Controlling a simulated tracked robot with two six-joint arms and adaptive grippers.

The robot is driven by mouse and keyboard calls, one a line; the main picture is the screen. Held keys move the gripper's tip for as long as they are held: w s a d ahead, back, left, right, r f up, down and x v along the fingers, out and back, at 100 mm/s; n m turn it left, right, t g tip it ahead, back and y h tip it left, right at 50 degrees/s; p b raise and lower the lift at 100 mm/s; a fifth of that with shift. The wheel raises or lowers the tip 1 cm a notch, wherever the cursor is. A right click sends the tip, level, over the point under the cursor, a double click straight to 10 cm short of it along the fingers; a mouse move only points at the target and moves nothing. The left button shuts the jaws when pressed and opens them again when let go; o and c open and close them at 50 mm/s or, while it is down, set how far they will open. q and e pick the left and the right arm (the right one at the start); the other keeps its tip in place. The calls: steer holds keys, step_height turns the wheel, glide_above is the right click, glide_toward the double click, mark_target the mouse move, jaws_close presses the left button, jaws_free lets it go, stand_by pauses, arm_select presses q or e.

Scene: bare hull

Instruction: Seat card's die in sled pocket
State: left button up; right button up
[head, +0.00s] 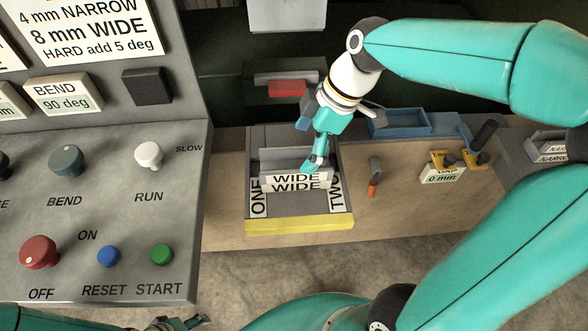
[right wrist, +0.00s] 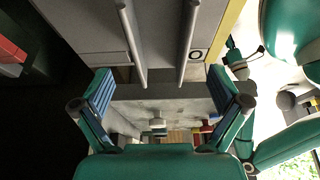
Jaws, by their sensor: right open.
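The sled (head: 300,222) is a grey tray with a yellow front edge and labels ONE and TWO at its sides. A grey block with two white WIDE labels (head: 297,186) sits between those labels. My right gripper (head: 312,166) is just above and behind the right part of the WIDE labels; I cannot tell whether it touches. The pocket is not clearly visible.
A grey console (head: 100,215) with knobs and buttons fills the left, under cards reading 8 mm WIDE and BEND 90 deg (head: 65,95). A red block (head: 287,88) is behind the sled. An orange-tipped lever (head: 373,178), a GAP 0 mm card (head: 442,175) and NARROW-like labels (head: 552,147) are right.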

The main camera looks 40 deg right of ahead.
mark_target(294, 167)
steer(key=p+x, duration=0.1)
steer(key=x, duration=0.4)
jaws_close()
steer(key=shift+w, duration=0.15)
stand_by(0.4)
